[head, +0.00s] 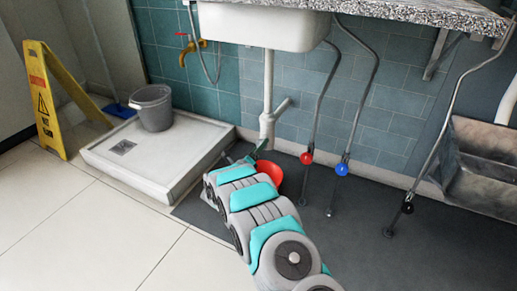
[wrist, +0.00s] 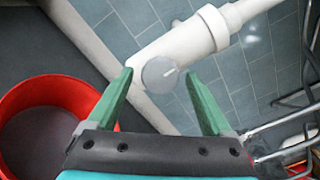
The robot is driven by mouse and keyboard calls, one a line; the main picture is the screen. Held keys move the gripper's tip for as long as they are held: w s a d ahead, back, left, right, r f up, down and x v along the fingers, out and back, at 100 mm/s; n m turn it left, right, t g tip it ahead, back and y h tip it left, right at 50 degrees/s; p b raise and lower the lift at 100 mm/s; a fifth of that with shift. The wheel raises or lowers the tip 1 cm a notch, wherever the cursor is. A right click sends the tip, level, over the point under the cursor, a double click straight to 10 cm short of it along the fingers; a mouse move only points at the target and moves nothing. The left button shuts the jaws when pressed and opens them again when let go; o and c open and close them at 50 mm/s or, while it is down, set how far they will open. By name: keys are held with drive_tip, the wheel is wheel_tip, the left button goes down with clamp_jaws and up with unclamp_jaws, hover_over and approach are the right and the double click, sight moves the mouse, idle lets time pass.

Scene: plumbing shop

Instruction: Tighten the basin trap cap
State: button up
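The basin trap (head: 267,122) is a pale pipe hanging below the white basin (head: 262,27) in the head view. In the wrist view the white trap pipe (wrist: 205,32) runs from upper right to a round grey cap (wrist: 157,75) with a small light mark on its face. My gripper (wrist: 159,73) is open, its two green fingers spread to the left and right of the cap. I cannot tell whether the fingers touch it. In the head view my gripper (head: 257,150) is beside the trap's lower end, and my arm hides part of it; the cap is not clear there.
A red bucket (wrist: 55,95) stands close to my gripper on the left in the wrist view, and it also shows in the head view (head: 270,172). Hoses with a red knob (head: 306,158) and a blue knob (head: 342,169) hang right of the trap. A shower tray (head: 165,160) lies left.

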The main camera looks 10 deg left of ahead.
drive_tip(key=v, duration=0.8)
drive_tip(key=shift+p, duration=0.4)
drive_tip(key=shift+w+r, duration=0.1)
